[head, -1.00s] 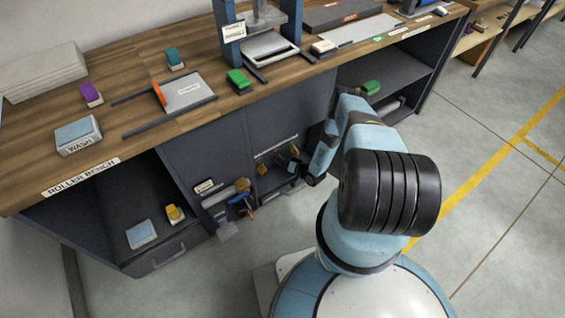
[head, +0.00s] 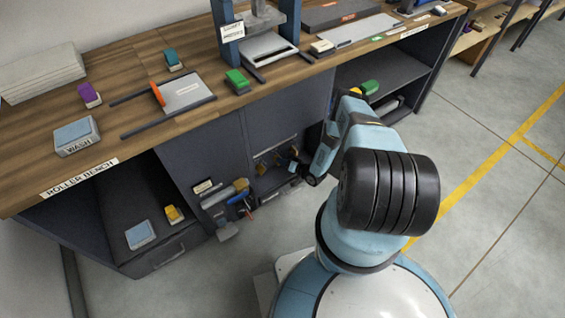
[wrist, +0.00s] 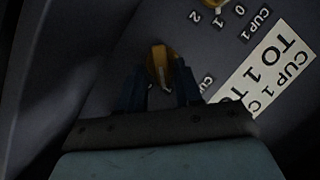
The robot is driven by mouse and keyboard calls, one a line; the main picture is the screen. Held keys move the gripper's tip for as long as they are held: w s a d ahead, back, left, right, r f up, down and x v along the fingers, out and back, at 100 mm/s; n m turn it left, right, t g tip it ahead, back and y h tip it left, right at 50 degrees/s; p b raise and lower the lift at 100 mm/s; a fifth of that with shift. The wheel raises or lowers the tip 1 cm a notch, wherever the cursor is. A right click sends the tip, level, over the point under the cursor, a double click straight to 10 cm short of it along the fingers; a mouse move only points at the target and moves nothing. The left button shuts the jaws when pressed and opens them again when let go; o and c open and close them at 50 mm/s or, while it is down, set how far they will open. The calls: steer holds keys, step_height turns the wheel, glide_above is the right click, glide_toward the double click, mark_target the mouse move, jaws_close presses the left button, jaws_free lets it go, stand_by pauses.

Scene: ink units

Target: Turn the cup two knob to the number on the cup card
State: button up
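In the wrist view, a yellow knob (wrist: 160,62) on a dark panel lies between the two dark fingers of my gripper (wrist: 161,82). The fingers flank it closely; whether they press on it is too dark to tell. A second yellow knob (wrist: 211,3) at the top edge has the marks 0, 1, 2 and the label "CUP 1". A white card (wrist: 268,68) at the right reads "CUP 1" and "TO 1", cut off by the frame and my gripper. In the head view, my gripper is at the cabinet front, mostly hidden.
In the head view, the wooden roller bench (head: 60,165) overhangs the dark cabinet. Tools hang on a low rack (head: 232,197) left of my arm. An open shelf (head: 385,72) holding a green block (head: 370,87) is at the right. The floor at the right is clear.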

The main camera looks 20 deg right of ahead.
steer(key=shift+o, duration=0.3)
steer(key=v, duration=1.3)
steer(key=shift+s+d, duration=0.25)
steer(key=shift+s, duration=0.05)
